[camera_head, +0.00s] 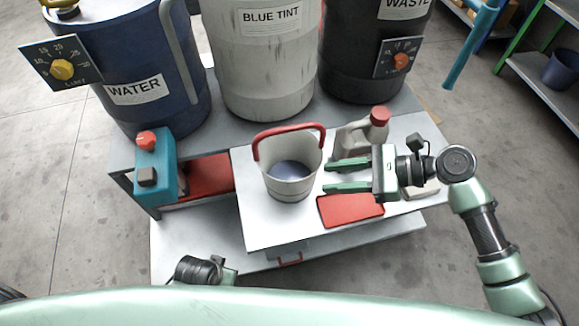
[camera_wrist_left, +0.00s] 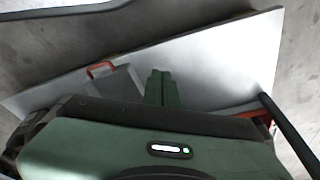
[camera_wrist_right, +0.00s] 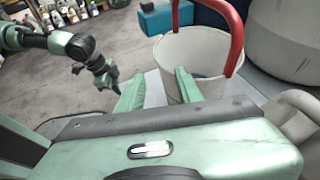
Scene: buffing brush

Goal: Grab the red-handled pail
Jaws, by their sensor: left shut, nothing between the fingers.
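The red-handled pail (camera_head: 291,178) is a light grey bucket standing upright on the white bench top, its red handle (camera_head: 288,130) raised at the back of the rim. My right gripper (camera_head: 326,175) is open to the right of the pail, its two green fingers pointing left at it. In the right wrist view the pail (camera_wrist_right: 192,52) is just beyond the open fingers (camera_wrist_right: 158,88), which seem not to be closed on it. My left gripper shows in the left wrist view (camera_wrist_left: 161,78) with its fingers together and empty, above a white surface. Its fingertips are hidden in the head view.
A white jug with a red cap (camera_head: 364,135) stands behind my right gripper. A red mat (camera_head: 350,209) lies below it. A teal control box (camera_head: 155,168) is at left. Large WATER (camera_head: 135,95), BLUE TINT (camera_head: 268,65) and WASTE (camera_head: 365,75) drums stand behind.

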